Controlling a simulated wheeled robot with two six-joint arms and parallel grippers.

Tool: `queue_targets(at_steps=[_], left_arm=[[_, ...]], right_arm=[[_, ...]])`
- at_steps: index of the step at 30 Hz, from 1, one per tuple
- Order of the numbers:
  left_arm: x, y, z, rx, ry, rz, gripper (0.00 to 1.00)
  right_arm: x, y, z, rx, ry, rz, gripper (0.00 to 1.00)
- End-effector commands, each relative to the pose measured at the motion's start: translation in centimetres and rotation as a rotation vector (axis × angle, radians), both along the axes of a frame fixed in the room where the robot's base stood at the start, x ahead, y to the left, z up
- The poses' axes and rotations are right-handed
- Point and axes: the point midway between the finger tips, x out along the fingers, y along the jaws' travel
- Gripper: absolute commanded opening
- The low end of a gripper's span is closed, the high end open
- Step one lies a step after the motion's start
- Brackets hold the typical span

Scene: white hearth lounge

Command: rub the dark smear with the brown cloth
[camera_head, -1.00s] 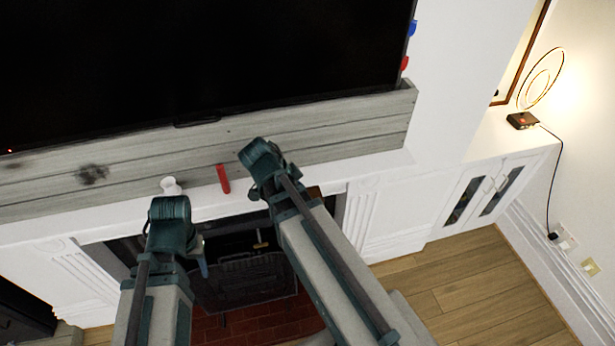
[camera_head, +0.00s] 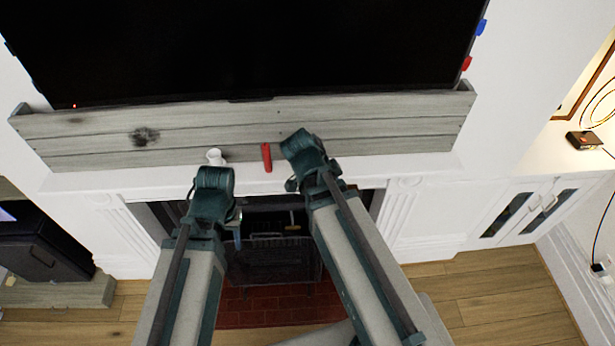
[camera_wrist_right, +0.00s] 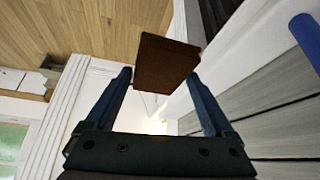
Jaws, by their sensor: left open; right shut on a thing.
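The dark smear (camera_head: 144,136) is a blackish blotch on the grey wooden plank panel (camera_head: 350,122), left of its middle, below the big black screen. My right gripper (camera_wrist_right: 160,78) is shut on the brown cloth (camera_wrist_right: 168,60), a flat brown square between the fingertips in the right wrist view. In the head view my right wrist (camera_head: 305,150) is in front of the mantel, well right of the smear. My left gripper (camera_head: 237,238) is open, low in front of the fireplace and partly hidden by its wrist. The cloth is apart from the smear.
A white cup (camera_head: 215,157) and a red upright object (camera_head: 267,157) stand on the white mantel shelf (camera_head: 400,167), between smear and right wrist. The black screen (camera_head: 250,45) is above the panel. A blue rounded thing (camera_wrist_right: 307,38) is near the right wrist.

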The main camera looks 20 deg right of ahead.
Motion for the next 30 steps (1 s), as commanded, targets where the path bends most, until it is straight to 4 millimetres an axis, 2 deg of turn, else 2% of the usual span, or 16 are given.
queue_targets(at_steps=[5,8,18,21,24,30], left_arm=[[0.0,0.0,-1.8,0.000,0.000,-0.001,0.50],[0.0,0.0,-3.7,0.001,0.000,-0.002,0.50],[0.0,0.0,-12.6,0.001,-0.001,-0.008,0.50],[0.0,0.0,-14.3,0.002,-0.002,-0.010,0.50],[0.1,0.0,-15.0,0.002,-0.002,-0.011,0.50],[0.0,0.0,-14.7,0.002,-0.002,-0.011,0.50]], right_arm=[[0.0,0.0,-1.8,0.000,0.000,0.000,0.43],[0.0,0.0,-3.7,0.000,0.000,0.000,0.43],[0.0,0.0,-12.6,0.000,0.000,0.000,0.43],[0.0,0.0,-14.3,0.000,0.000,0.000,0.43],[0.0,0.0,-15.0,0.000,0.000,0.000,0.43],[0.0,0.0,-14.7,0.000,0.000,0.000,0.43]])
